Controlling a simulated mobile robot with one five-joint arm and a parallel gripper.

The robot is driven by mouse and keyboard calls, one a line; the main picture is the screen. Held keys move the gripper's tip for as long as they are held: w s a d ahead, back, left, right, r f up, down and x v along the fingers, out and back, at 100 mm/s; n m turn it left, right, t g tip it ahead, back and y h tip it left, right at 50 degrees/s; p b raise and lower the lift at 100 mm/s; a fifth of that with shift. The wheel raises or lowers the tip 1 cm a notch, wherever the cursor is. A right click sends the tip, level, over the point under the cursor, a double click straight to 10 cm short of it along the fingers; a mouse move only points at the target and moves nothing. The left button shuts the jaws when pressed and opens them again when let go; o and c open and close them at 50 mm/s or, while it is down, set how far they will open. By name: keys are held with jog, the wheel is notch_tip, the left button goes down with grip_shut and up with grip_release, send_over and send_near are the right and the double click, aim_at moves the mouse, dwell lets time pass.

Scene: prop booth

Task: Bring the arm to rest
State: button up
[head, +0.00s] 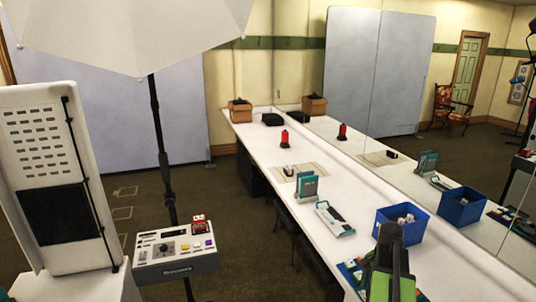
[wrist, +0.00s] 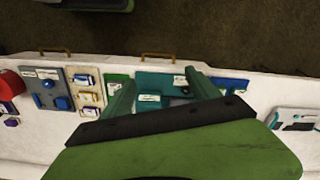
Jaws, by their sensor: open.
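My gripper (wrist: 160,84) shows in the wrist view with its two green fingers spread apart and nothing held between them. It hangs over the white counter (wrist: 240,114), above a row of small panels and parts. A teal board (wrist: 158,81) lies below the fingers; the fingers partly cover it. The height of the fingertips above it is hard to tell. In the head view, dark and green parts of my arm rise at the bottom right, over the near end of the counter, and the fingertips cannot be made out.
A blue bin (head: 404,213) with small items stands beside my arm. A white-and-teal device (head: 334,219), a teal upright holder (head: 307,188) and a red object (head: 285,139) stand farther along the counter. A mirror runs along the right. A control box (head: 176,253) stands at the left.

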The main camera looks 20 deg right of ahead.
jog(key=w+a+f+n, duration=0.1)
jog(key=w+a+n, duration=0.3)
jog(key=a, duration=0.7)
jog(key=w+a+n, duration=0.1)
jog(key=w+a, duration=0.5)
jog(key=a, duration=0.5)
jog(key=s+a+n+b, duration=0.1)
jog(key=s+a+n, duration=0.1)
jog(key=a+n, duration=0.7)
jog(key=a, duration=0.8)
jog(key=shift+a+f+n, duration=0.3)
jog(key=shift+a, duration=0.1)
